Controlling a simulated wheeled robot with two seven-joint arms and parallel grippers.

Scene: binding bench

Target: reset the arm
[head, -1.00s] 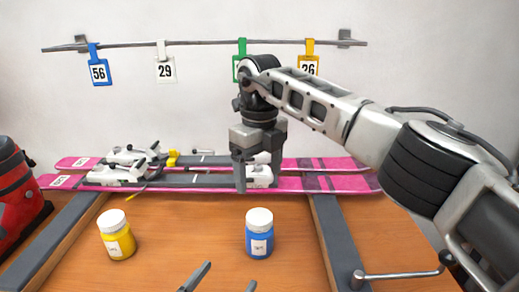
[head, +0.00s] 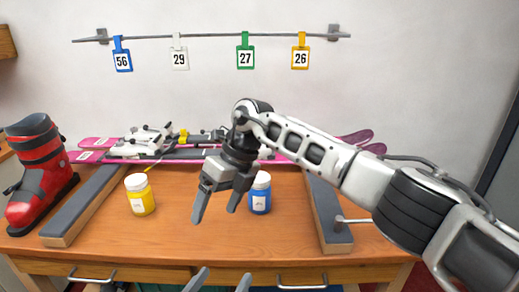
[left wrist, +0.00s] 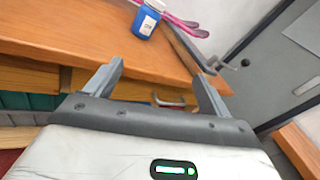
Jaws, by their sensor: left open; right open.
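My right gripper (head: 215,213) hangs in the middle of the head view, open and empty. Its arm comes in from the right. Its fingers point down just left of the blue jar (head: 261,198), and its body overlaps part of that jar in the picture. My left gripper (head: 222,279) shows only as two fingertips at the bottom edge of the head view, apart and empty. In the left wrist view its open fingers (left wrist: 156,62) are in front of the table edge, with nothing between them. The blue jar also shows beyond them (left wrist: 145,20).
The wooden bench (head: 180,232) carries a yellow jar (head: 140,195), pink skis (head: 283,157) with bindings and two grey-topped supports (head: 329,212). A red ski boot (head: 38,170) stands at left. Several numbered tags hang from a wall rail (head: 215,37).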

